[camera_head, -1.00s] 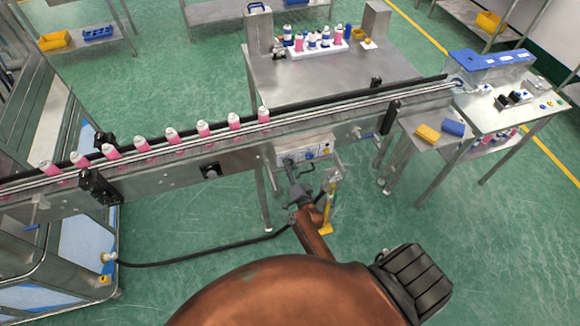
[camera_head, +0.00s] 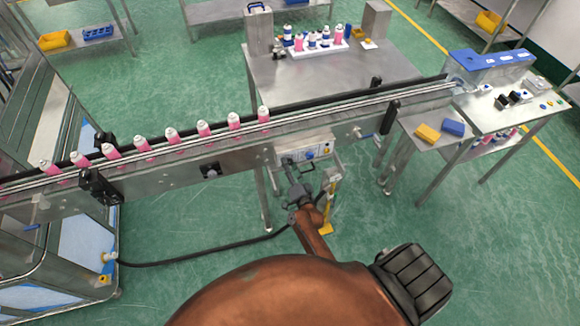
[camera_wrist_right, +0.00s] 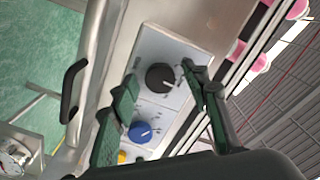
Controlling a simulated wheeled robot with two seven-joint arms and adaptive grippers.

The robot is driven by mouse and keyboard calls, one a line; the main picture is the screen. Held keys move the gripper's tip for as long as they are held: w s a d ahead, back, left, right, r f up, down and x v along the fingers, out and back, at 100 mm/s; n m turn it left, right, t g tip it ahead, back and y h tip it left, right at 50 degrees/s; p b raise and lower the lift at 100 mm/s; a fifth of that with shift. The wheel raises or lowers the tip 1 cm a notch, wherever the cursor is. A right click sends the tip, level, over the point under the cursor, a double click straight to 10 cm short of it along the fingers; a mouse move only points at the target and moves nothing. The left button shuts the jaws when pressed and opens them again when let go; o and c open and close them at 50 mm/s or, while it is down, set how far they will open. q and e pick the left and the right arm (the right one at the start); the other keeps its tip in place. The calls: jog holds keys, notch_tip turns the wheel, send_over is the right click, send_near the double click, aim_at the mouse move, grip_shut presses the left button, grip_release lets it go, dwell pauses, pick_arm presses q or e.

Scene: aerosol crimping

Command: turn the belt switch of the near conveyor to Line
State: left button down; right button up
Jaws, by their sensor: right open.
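The near conveyor (camera_head: 235,147) crosses the head view from lower left to upper right. Its control box (camera_head: 322,147) hangs under the belt, partly hidden by my right gripper (camera_head: 289,165). In the right wrist view, the light panel (camera_wrist_right: 150,45) carries a black knob (camera_wrist_right: 160,77), a blue knob (camera_wrist_right: 140,131) and a yellow button (camera_wrist_right: 122,157). The panel lettering is too small to read. My right gripper (camera_wrist_right: 158,78) is open, with its green fingers on either side of the black knob. Whether they touch it I cannot tell. My left gripper is out of view.
Several pink bottles (camera_head: 171,134) stand in a row on the belt. A steel table (camera_head: 300,80) with a white rack of bottles is behind it. A side table (camera_head: 520,115) stands at the right. A black hose (camera_head: 205,260) runs across the green floor.

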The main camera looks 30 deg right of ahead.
jog(key=v, duration=1.2)
jog(key=s+a+f+n+g+y+b, duration=0.1)
jog(key=s+a+f+n+g+y, duration=0.3)
jog(key=f, duration=0.7)
jog(key=s+f+n+g+h, duration=0.1)
jog(key=s+f+n, duration=0.1)
jog(key=s+f, duration=0.65)
jog(key=s+a+f+n+g+y+b, duration=0.1)
jog(key=s+a+f+n+g+y, duration=0.15)
jog(key=f, duration=1.05)
jog(key=s+d+f+n+g, duration=0.1)
jog(key=s+f, duration=0.4)
jog(key=s, duration=0.5)
jog(key=s+d+f+n+g+h+b, duration=0.1)
jog(key=s+f+g, duration=0.3)
jog(key=s, duration=0.6)
jog(key=s+d+f+n+g, duration=0.2)
jog(key=s+f+n+g, duration=0.1)
jog(key=s+f, duration=0.4)
jog(key=s, duration=0.3)
jog(key=shift+d+f+n+g+b, duration=0.2)
jog(key=shift+d+n+g+b, duration=0.15)
jog(key=shift+d, duration=0.05)
